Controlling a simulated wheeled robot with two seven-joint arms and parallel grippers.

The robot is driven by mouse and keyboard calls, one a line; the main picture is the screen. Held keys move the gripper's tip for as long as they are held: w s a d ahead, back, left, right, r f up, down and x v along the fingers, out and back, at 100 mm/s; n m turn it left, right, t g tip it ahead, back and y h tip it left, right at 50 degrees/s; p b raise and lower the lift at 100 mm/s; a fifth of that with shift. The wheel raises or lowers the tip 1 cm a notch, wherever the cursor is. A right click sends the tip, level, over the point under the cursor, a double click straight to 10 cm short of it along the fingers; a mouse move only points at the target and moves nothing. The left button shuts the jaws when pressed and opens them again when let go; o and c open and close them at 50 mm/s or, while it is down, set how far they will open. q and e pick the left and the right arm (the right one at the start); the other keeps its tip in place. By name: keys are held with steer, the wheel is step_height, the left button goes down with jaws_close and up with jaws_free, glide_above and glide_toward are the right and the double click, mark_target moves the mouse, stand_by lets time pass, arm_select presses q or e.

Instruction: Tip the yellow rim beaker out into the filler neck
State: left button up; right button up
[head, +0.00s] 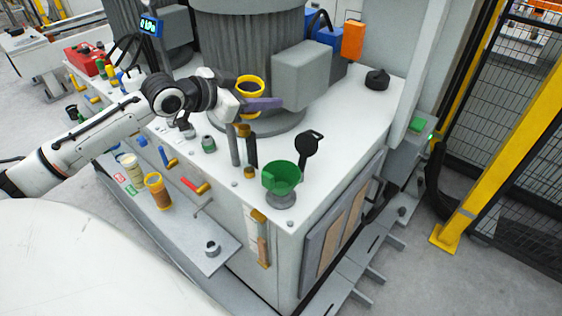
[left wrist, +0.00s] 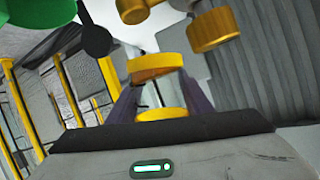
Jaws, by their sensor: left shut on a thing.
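The yellow rim beaker (head: 250,83) is held up above the white machine deck, roughly upright, its open top facing up and dark inside. My left gripper (head: 262,104) is shut on it, with purple fingers on its sides. In the left wrist view the beaker's yellow rim (left wrist: 157,64) and yellow base band show between the fingers (left wrist: 158,95). The filler neck, with a green funnel-shaped mouth (head: 281,177), stands at the deck's front corner, below and right of the beaker and apart from it. Its green edge also shows in the left wrist view (left wrist: 38,10). My right gripper is out of view.
A black round paddle-like cap (head: 311,143) stands up behind the funnel. Grey and black posts (head: 235,145) with yellow bands rise left of it. Another amber beaker (head: 158,190) stands on the lower shelf. A large ribbed cylinder (head: 246,45) and grey box (head: 303,75) are behind.

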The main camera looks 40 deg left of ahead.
arm_select(q)
steer(key=d+f+m+t+y, duration=0.1)
steer(key=d+f+m+y, duration=0.1)
steer(key=d+f+m, duration=0.1)
steer(key=shift+s+f+m+y, duration=0.35)
steer(key=shift+f+m, duration=0.25)
steer(key=shift+f, duration=0.5)
steer(key=shift+d+r, duration=0.15)
steer(key=shift+d, duration=0.05)
steer(key=shift+s+f+m+t+y, duration=0.1)
steer(key=shift+f+m+t+y, duration=0.15)
steer(key=shift+m, duration=0.25)
steer(key=shift+f+m+b, duration=0.15)
steer(key=shift+m+b, duration=0.25)
steer(key=shift+b, duration=0.7)
steer(key=shift+r+m+t+y+b, duration=0.55)
steer(key=shift+m+b, duration=0.35)
steer(key=shift+b, duration=0.95)
